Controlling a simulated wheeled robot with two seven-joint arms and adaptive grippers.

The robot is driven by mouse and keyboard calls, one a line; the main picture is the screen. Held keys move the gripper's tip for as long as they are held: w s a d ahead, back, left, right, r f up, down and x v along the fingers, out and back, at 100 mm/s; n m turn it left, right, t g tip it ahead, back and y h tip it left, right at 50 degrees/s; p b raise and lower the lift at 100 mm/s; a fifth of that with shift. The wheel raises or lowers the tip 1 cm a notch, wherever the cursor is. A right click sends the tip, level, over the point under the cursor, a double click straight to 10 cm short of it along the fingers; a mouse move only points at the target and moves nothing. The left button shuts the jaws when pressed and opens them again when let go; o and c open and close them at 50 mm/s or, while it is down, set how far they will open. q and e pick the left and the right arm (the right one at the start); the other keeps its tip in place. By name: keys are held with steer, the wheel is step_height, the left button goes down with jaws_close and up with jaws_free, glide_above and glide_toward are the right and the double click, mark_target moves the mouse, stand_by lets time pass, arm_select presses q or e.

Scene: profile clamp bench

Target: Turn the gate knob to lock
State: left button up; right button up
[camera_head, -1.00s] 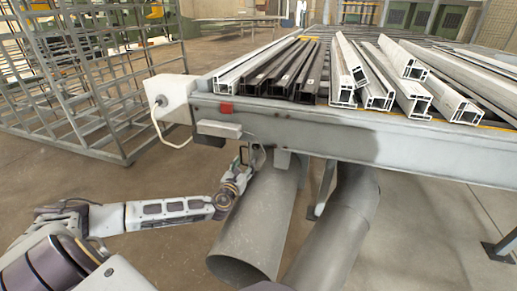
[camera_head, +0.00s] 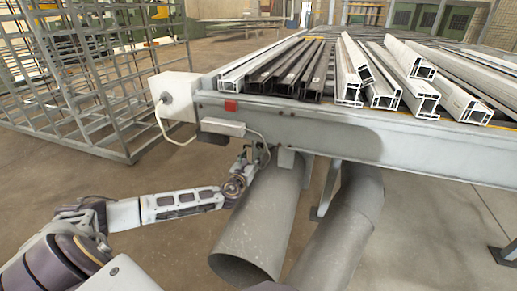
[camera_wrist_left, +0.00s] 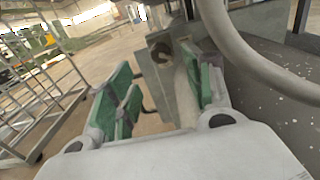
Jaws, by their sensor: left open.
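My left gripper (camera_head: 252,158) is under the front edge of the bench, just below the small grey box, and appears small in the head view. In the left wrist view it (camera_wrist_left: 157,105) is open, with green pads on both sides and a gap between them. A grey block with a dark round part (camera_wrist_left: 160,50) shows beyond the gap; I cannot tell whether this round part is the gate knob. No clear knob shows in the head view. I cannot tell whether the fingers touch anything. My right gripper is not in view.
The bench (camera_head: 340,138) carries white and dark profiles (camera_head: 285,72). A white box (camera_head: 174,95) with a cable, a red square (camera_head: 231,106) and a small grey box (camera_head: 222,127) are on its near side. Large grey pipes (camera_head: 262,222) stand below. A wire rack (camera_head: 90,85) stands left.

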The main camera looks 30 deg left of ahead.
mark_target(259, 146)
arm_select(q)
steer(key=b+x, duration=0.1)
steer(key=x, duration=0.3)
steer(key=shift+w, duration=0.2)
steer(key=shift+b+x, duration=0.4)
steer(key=shift+x, duration=1.85)
steer(key=shift+w+b, duration=0.3)
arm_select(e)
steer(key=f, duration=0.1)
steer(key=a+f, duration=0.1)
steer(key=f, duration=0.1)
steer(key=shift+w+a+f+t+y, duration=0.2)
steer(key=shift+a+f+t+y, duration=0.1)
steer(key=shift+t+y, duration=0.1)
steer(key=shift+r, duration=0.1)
arm_select(q)
steer(key=c, duration=0.9)
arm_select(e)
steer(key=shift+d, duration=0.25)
